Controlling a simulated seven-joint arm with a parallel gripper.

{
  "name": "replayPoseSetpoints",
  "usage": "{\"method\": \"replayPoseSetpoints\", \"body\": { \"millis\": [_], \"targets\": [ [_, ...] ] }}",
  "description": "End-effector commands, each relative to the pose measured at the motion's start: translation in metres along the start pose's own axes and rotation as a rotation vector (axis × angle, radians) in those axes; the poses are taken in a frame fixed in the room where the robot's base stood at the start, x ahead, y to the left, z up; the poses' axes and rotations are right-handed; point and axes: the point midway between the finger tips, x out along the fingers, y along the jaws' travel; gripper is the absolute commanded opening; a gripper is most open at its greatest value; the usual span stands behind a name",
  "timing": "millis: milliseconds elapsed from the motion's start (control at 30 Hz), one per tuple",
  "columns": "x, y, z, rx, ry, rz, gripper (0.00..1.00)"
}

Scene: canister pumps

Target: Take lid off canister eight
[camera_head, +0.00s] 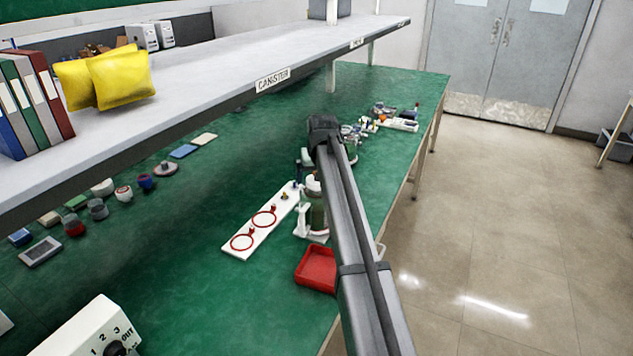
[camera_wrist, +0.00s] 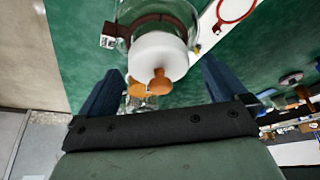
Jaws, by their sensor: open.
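A clear canister (camera_wrist: 125,14) with a brown band and a small white tag shows in the wrist view; the tag's number is too small to read. Its white lid (camera_wrist: 158,50) has an orange knob (camera_wrist: 158,82) that points toward my gripper. My gripper (camera_wrist: 162,66) is open, with one dark blue finger on each side of the lid and knob; I cannot tell whether either touches. In the head view a canister (camera_head: 318,215) with a pale lid stands by the white board, partly hidden by my arm.
A white board (camera_head: 233,252) with red rings lies left of the canister. A red tray (camera_head: 317,268) sits at the table's right edge. More glassware (camera_head: 351,146) stands farther back. A shelf (camera_head: 215,75) overhangs the green table at left.

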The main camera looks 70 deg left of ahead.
Motion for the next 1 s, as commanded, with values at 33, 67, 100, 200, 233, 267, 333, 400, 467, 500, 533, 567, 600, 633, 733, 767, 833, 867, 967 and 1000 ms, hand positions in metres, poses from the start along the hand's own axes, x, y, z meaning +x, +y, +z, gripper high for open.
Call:
{"method": "replayPoseSetpoints", "body": {
  "millis": [33,67,100,200,233,267,333,400,467,500,533,567,600,633,733,767,833,867,967,1000],
  "targets": [
    [-0.0002,-0.0001,0.0001,0.0,0.0,0.0,0.99],
    [-0.0002,-0.0001,0.0001,0.0,0.0,0.0,0.98],
    [-0.0002,-0.0001,0.0001,0.0,0.0,0.0,0.94],
    [-0.0003,-0.0001,0.0001,0.0,0.0,0.0,0.85],
    [-0.0003,-0.0001,0.0002,0.0,-0.001,0.0,0.82],
    [-0.0003,0.0,0.0001,0.0,-0.001,0.0,0.79],
    [-0.0003,0.0,0.0002,0.0,-0.001,0.0,0.72],
    [-0.0003,0.0,0.0002,0.0,-0.001,0.0,0.66],
    [-0.0004,0.0,0.0002,0.0,-0.001,0.0,0.6],
    [-0.0004,0.0,0.0002,0.0,-0.001,0.0,0.56],
    [-0.0004,0.0,0.0002,0.0,-0.001,0.0,0.53],
    [-0.0004,0.0,0.0002,0.0,-0.001,0.0,0.5],
    [-0.0004,0.0,0.0002,0.0,-0.001,0.0,0.47],
    [-0.0004,0.0,0.0002,0.0,-0.001,0.0,0.44],
    [-0.0005,0.0,0.0001,0.0,-0.001,0.0,0.4],
    [-0.0005,0.0,0.0001,0.0,-0.001,0.0,0.4],
    [-0.0005,0.0,0.0001,0.0,-0.001,0.0,0.4],
    [-0.0006,0.0,0.0001,0.0,-0.001,0.0,0.4],
    [-0.0037,0.0,-0.0015,0.0,0.0,0.0,0.4],
    [-0.0065,0.0,-0.0029,0.0,0.0,0.0,0.4]
  ]
}}
